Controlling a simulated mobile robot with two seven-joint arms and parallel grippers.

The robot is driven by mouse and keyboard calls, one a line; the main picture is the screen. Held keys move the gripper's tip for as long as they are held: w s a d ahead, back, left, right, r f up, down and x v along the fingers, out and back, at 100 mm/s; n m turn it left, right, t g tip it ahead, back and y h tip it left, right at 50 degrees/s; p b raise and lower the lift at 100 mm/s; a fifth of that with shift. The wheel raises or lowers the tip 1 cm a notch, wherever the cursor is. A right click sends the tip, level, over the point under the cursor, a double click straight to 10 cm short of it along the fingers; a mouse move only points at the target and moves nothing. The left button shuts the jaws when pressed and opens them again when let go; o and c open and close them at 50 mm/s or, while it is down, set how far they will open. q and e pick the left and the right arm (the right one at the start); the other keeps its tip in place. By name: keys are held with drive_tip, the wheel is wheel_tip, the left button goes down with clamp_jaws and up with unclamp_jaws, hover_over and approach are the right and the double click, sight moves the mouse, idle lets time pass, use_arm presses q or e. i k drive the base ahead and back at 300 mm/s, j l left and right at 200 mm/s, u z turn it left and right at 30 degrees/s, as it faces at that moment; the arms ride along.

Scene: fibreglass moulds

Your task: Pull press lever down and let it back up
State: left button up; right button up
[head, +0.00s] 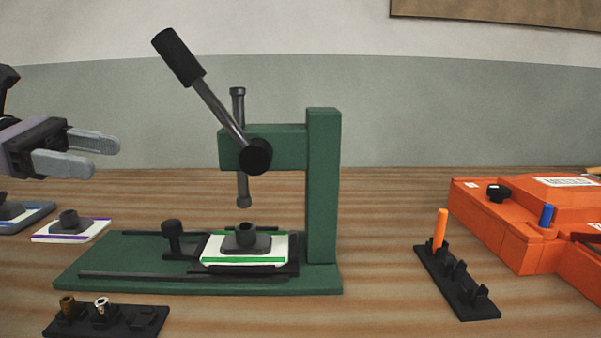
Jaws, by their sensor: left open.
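The green press (322,190) stands on the wooden table. Its lever (217,110) has a black grip (178,57) and points up and to the left from a black hub (255,157). The steel ram (243,188) hangs above a dark part (246,239) on a white plate with a green stripe (244,260), apart from it. My left gripper (106,153) is at the left edge, left of the press and lower than the lever grip. It is open and empty, fingers pointing right. My right gripper is not in view.
A white plate with a purple stripe (85,231) and a blue tray (38,215) lie at the left. A black rack with bushings (130,321) is in front. A black rack with an orange pin (460,289) and an orange case (497,230) are at the right.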

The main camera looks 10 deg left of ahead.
sight(254, 159)
drive_tip(key=k, duration=1)
